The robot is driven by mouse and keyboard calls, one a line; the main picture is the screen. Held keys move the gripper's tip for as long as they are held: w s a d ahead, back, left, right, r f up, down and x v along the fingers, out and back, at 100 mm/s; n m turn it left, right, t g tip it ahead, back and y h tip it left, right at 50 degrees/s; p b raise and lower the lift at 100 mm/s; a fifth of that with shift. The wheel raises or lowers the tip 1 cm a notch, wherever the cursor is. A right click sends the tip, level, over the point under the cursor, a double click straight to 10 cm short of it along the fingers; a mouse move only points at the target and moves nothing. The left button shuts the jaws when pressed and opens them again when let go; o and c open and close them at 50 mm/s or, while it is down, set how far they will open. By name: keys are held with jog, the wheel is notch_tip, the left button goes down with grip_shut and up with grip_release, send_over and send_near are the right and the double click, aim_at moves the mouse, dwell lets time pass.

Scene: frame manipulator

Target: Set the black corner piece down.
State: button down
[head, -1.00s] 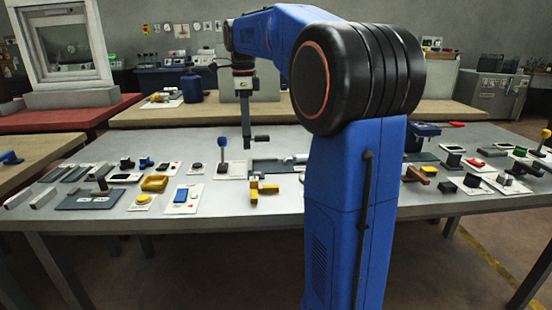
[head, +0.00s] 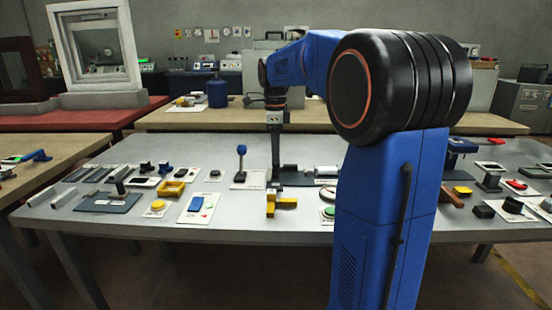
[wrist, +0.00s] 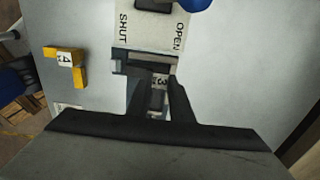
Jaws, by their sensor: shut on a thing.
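My gripper (wrist: 160,95) is shut on the black corner piece (wrist: 132,66), which carries a white tag marked 3 between the fingers. In the wrist view the piece lies across the lower edge of the white SHUT/OPEN card (wrist: 145,32). In the head view my gripper (head: 275,180) hangs low over the grey table (head: 240,222), behind the yellow corner piece. I cannot tell whether the black piece touches the table. The yellow corner piece (wrist: 79,70), tagged 4, lies to the left in the wrist view.
A blue-knobbed lever (head: 241,151) stands on the card left of my gripper. A dark mat (head: 298,180) and a grey cylinder (head: 324,171) lie to its right. Bare table shows right of the gripper in the wrist view.

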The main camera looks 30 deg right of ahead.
jog(key=shift+f, duration=0.8)
jog(key=shift+f, duration=0.15)
jog(key=c, duration=1.6)
grip_release()
notch_tip(320, 180, up, 12)
jog(key=shift+a+r, duration=0.1)
jog(key=shift+r, duration=0.05)
